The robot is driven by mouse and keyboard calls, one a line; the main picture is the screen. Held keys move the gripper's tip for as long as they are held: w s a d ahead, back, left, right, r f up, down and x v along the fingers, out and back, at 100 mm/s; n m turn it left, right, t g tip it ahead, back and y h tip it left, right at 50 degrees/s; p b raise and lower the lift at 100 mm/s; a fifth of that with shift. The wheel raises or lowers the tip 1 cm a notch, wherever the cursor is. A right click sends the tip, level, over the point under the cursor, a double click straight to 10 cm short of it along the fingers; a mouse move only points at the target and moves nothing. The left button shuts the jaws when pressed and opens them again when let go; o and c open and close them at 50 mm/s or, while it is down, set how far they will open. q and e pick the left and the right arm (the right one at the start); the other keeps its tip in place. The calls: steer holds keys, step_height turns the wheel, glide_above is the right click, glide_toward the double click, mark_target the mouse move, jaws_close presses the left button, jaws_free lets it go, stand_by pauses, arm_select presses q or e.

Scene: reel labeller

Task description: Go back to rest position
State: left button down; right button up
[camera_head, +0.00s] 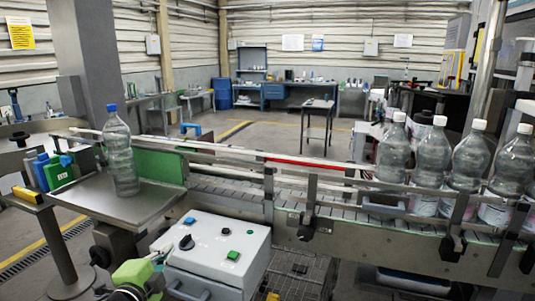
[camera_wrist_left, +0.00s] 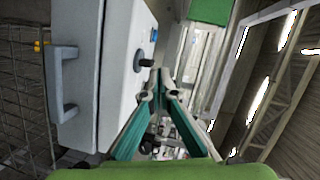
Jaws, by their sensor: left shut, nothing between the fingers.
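My left gripper (camera_head: 160,258) shows at the bottom left of the head view, low beside the grey control box (camera_head: 215,255). In the left wrist view its two green fingers (camera_wrist_left: 159,88) come together at the tips, and nothing is between them. The box (camera_wrist_left: 118,85) also shows there, to the left of the fingers, with a black knob and a side handle. I cannot tell from the pictures whether the fingertips touch the box. My right gripper is not in view.
A clear bottle with a blue cap (camera_head: 120,155) stands upright on the metal plate (camera_head: 150,205) at the conveyor's left end. Several white-capped bottles (camera_head: 430,155) stand on the conveyor (camera_head: 340,221) at right. Green and blue containers (camera_head: 57,172) are at left.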

arm_select(q)
steer(key=s+d+f+n+g+y, duration=0.1)
steer(key=s+d+f+n+g, duration=0.2)
steer(key=s+f, duration=0.45)
steer(key=s+d+f+n+g, duration=0.1)
steer(key=s+f+n+g, duration=0.1)
steer(key=s+f+n, duration=0.4)
steer(key=s+d+f+n+g, duration=0.1)
steer(key=s+f+n+g, duration=0.3)
steer(key=s, duration=0.9)
steer(key=s+d+f+n+g, duration=0.1)
steer(key=s+f+g, duration=0.3)
steer(key=s, duration=0.9)
step_height(320, 180, down, 30)
steer(key=s, duration=0.3)
steer(key=s+a+f+g, duration=0.1)
steer(key=s+f, duration=0.6)
steer(key=s, duration=0.1)
steer(key=s+a+f+g, duration=0.1)
steer(key=s+a+f, duration=0.1)
steer(key=s+f, duration=0.5)
steer(key=shift+s+a+f, duration=0.15)
steer(key=shift+s+a, duration=0.1)
steer(key=shift+s, duration=0.15)
